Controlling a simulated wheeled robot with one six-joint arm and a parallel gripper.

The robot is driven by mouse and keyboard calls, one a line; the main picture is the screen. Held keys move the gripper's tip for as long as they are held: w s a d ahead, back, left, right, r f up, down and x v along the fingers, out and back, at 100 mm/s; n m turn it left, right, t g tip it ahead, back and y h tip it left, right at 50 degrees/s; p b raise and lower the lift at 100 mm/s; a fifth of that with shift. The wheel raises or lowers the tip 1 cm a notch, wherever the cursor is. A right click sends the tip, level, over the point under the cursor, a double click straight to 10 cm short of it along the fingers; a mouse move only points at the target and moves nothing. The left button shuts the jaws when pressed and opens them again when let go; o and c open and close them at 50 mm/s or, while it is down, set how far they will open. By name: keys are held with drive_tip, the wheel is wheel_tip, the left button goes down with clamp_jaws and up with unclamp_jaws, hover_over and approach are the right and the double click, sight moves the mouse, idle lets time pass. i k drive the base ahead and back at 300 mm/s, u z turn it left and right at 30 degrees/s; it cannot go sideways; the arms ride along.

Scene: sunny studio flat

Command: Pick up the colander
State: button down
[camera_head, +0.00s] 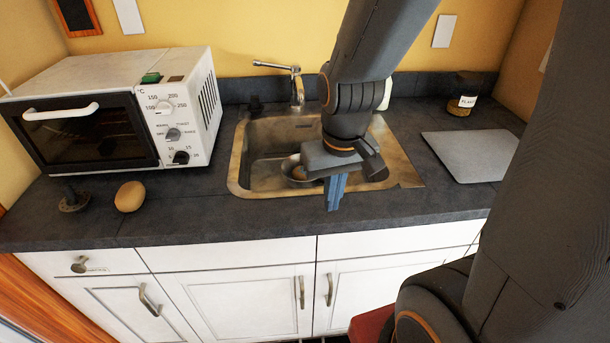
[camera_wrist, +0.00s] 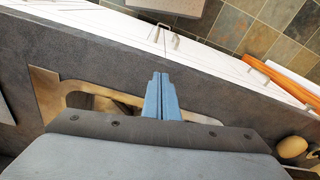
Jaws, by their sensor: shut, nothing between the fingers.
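A round metal bowl-like thing (camera_head: 290,166), seemingly the colander, sits inside the sink (camera_head: 239,175). My wrist and gripper cover its right part, so I cannot make out its holes or full shape. My gripper (camera_head: 334,208) points down over the front edge of the sink, to the right of the bowl and nearer the front. Its blue fingers are shut together and empty. In the wrist view my gripper (camera_wrist: 160,77) is shut beside the sink's front rim (camera_wrist: 45,98). The colander cannot be made out there; my gripper body hides most of the basin.
A faucet (camera_head: 297,88) stands behind the sink. A white toaster oven (camera_head: 190,110), a brown roundish item (camera_head: 130,197) and a small dark object (camera_head: 73,201) are at left. A grey board (camera_head: 470,153) and a jar (camera_head: 462,95) are at right. The front counter strip is clear.

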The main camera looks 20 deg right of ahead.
sight(292, 162)
drive_tip(key=k, duration=1)
drive_tip(key=u, duration=1.25)
drive_tip(key=i, duration=0.85)
drive_tip(key=z, duration=1.6)
drive_tip(key=i, duration=0.5)
